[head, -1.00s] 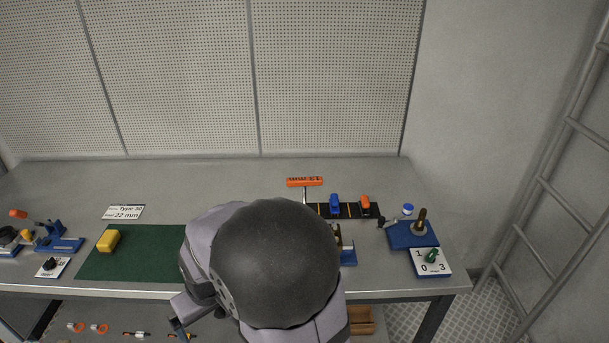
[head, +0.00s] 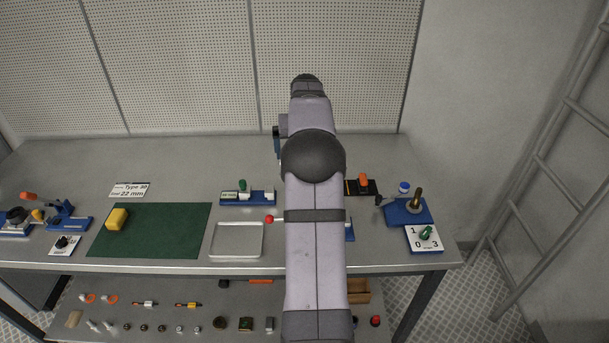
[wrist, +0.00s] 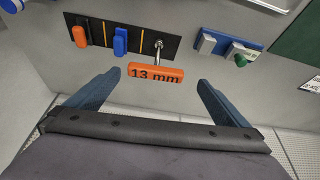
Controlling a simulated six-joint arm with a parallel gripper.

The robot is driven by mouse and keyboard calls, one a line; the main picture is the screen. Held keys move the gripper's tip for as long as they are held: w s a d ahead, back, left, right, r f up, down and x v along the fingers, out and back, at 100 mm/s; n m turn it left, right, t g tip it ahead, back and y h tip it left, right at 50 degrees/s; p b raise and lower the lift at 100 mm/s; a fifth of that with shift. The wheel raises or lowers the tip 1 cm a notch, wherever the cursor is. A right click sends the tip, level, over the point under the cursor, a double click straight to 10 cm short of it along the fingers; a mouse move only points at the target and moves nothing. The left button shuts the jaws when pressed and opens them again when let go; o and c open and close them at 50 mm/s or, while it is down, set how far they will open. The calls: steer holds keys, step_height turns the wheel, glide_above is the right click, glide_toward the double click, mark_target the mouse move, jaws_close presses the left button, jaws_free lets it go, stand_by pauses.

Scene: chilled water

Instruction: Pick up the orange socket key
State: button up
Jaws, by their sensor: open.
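The orange socket key (wrist: 155,73), marked "13 mm", shows in the wrist view. Its orange handle bar is nearest my gripper, and its metal shaft runs back to the black rack (wrist: 141,45). My gripper (wrist: 159,77) is open and empty, with one blue finger on each side of the orange handle; I cannot tell the height gap between them. In the head view my arm hides this key and part of the rack.
A blue-handled key (wrist: 120,40) and another orange-handled key (wrist: 79,36) stand in the same rack, left of the 13 mm key in the wrist view. A blue holder with a green knob (wrist: 240,60) is to the right. A silver tray (head: 236,240) and green mat (head: 150,240) lie left of my arm.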

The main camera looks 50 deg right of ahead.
steer(key=shift+w+d+f+p, duration=0.2)
steer(key=shift+d+f+p, duration=0.3)
steer(key=shift+d+f, duration=0.35)
steer(key=shift+a+f, duration=0.1)
steer(key=shift+f, duration=0.1)
steer(key=p+x, duration=0.2)
steer(key=x, duration=0.1)
steer(key=shift+w+f+p, duration=0.15)
steer(key=shift+w+p, duration=0.1)
steer(key=shift+p, duration=0.15)
steer(key=shift+w+d+f, duration=0.15)
steer(key=shift+d+f, duration=0.15)
steer(key=shift+f, duration=0.35)
steer(key=shift+r, duration=0.1)
steer(key=c, duration=1.4)
